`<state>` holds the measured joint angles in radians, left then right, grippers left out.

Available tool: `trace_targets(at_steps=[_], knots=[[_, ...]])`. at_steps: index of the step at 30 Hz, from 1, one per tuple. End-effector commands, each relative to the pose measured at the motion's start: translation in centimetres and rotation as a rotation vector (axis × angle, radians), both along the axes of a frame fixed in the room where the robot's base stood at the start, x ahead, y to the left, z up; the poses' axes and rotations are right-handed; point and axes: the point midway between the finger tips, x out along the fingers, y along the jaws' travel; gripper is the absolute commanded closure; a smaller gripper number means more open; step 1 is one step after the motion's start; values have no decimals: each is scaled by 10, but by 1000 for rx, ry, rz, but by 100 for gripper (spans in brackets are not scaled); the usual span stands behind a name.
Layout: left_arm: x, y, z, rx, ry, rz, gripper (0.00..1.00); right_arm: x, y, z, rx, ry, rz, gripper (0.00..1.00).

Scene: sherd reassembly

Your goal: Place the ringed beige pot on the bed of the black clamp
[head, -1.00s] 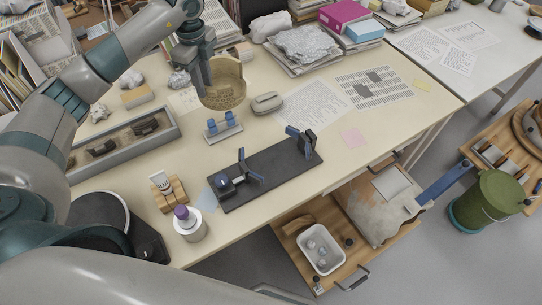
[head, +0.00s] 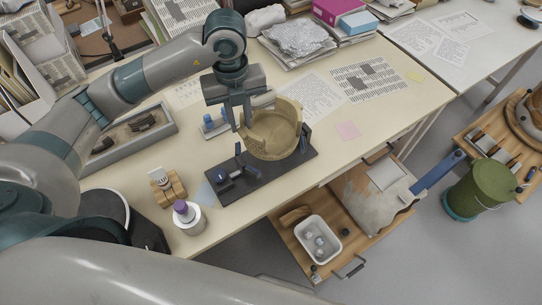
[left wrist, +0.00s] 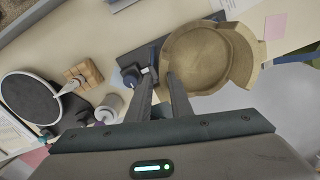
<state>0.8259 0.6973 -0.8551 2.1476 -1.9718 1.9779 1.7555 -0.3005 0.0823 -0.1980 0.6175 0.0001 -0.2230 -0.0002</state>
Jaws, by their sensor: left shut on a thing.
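The beige pot (head: 272,138) is an open, round vessel with an uneven rim. In the head view it is over the right part of the black clamp (head: 238,188) and hides much of its bed. I cannot tell whether its base touches the bed. My left gripper (head: 241,124) is shut on the pot's wall at its left side. The left wrist view also shows the pot (left wrist: 203,62), with the fingers (left wrist: 163,88) at its left edge and part of the clamp (left wrist: 135,72) beside it. My right gripper is not in view.
A blue-and-grey stand (head: 211,127) is behind the clamp. A purple-capped jar (head: 188,217) and a wooden block rack (head: 167,186) stand left of the clamp. A grey tray of sherds (head: 130,137) lies farther left. The table front edge is close to the clamp.

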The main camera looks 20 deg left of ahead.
Motion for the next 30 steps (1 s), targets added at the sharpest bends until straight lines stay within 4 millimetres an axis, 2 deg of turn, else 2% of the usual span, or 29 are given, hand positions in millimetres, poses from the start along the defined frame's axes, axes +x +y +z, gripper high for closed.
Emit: trace_targets(at_steps=[8,21,30], knots=[[0,0,-6,-1,2,3,100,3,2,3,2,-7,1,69],[1,0,-58,-2,0,4,100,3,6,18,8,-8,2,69],[1,0,-61,-2,-2,3,100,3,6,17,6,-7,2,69]])
